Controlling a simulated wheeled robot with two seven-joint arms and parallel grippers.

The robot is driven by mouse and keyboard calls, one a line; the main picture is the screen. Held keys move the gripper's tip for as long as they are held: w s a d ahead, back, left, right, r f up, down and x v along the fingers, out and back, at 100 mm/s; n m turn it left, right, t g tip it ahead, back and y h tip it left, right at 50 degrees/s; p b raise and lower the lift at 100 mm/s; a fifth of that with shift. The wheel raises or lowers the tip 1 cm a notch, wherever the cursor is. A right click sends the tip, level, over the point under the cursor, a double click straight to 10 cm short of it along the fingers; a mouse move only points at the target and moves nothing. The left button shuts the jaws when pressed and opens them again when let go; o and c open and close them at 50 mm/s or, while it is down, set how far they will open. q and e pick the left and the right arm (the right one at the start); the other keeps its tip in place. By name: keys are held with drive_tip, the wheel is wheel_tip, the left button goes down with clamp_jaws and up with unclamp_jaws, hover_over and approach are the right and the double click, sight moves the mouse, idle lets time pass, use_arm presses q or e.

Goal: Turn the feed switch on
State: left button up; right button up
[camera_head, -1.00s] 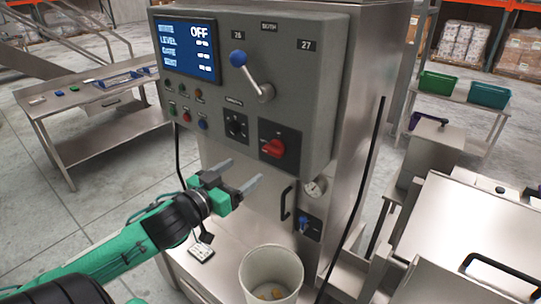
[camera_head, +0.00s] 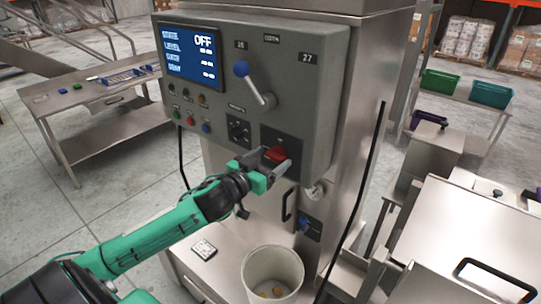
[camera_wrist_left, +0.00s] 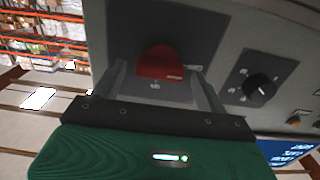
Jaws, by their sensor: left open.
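A red rotary switch (camera_head: 277,153) sits on a dark plate on the front of the grey control box (camera_head: 290,95). Its label is too small to read. My left gripper (camera_head: 274,162) is open at this switch and partly covers it in the head view. In the left wrist view the red knob (camera_wrist_left: 160,63) lies between the two spread fingers, and I cannot tell whether they touch it. A black knob (camera_head: 239,131) on its own plate is left of the red switch. The screen (camera_head: 188,55) reads OFF at the top. My right gripper is out of view.
A lever with a blue ball (camera_head: 241,68) sticks out above the switches. Small buttons (camera_head: 190,121) are at the left. Below are a gauge (camera_head: 315,191), a blue valve handle (camera_head: 304,224) and a white bucket (camera_head: 272,262). A side table (camera_head: 100,135) stands left.

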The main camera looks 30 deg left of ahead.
use_arm(q)
drive_tip(key=shift+w, duration=0.35)
drive_tip(key=c, duration=1)
